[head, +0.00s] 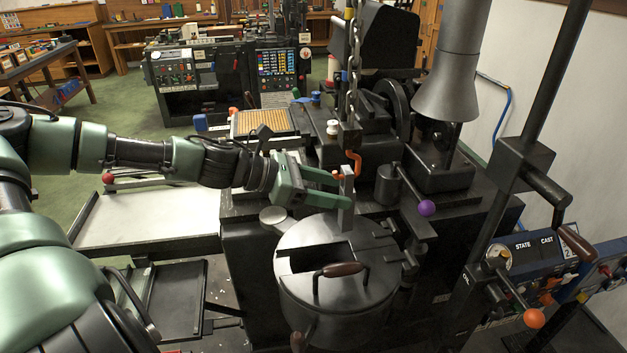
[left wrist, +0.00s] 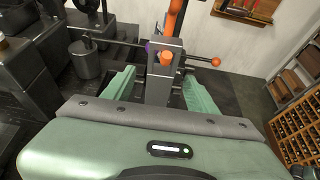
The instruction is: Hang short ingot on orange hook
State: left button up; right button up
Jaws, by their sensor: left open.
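The short ingot (head: 346,206) is a grey upright bar in the middle of the head view, above the round lidded pot. The orange hook (head: 353,160) hangs on a chain just over it. In the left wrist view the ingot (left wrist: 158,88) stands between my fingers, and the orange hook (left wrist: 173,22) comes down to its top, with an orange end showing at the ingot's upper face. The ingot appears to hang on the hook. My left gripper (head: 340,191) is open around the ingot, with gaps at both fingers (left wrist: 159,78). My right gripper is not in view.
The dark pot (head: 335,275) with a brown-handled lid is below. A purple-knobbed lever (head: 426,208) and a grey funnel-shaped hood (head: 447,95) stand to the right. A pale tray table (head: 150,215) lies to the left, under my arm. The chain (head: 352,70) hangs from above.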

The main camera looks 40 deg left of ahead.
pick_arm(q)
jog(key=shift+p+v, duration=0.3)
jog(key=shift+v, duration=0.7)
jog(key=shift+s+a+r+b, duration=0.15)
jog(key=shift+s+a+b, duration=0.05)
jog(key=shift+s+b, duration=0.1)
jog(key=shift+v, duration=0.9)
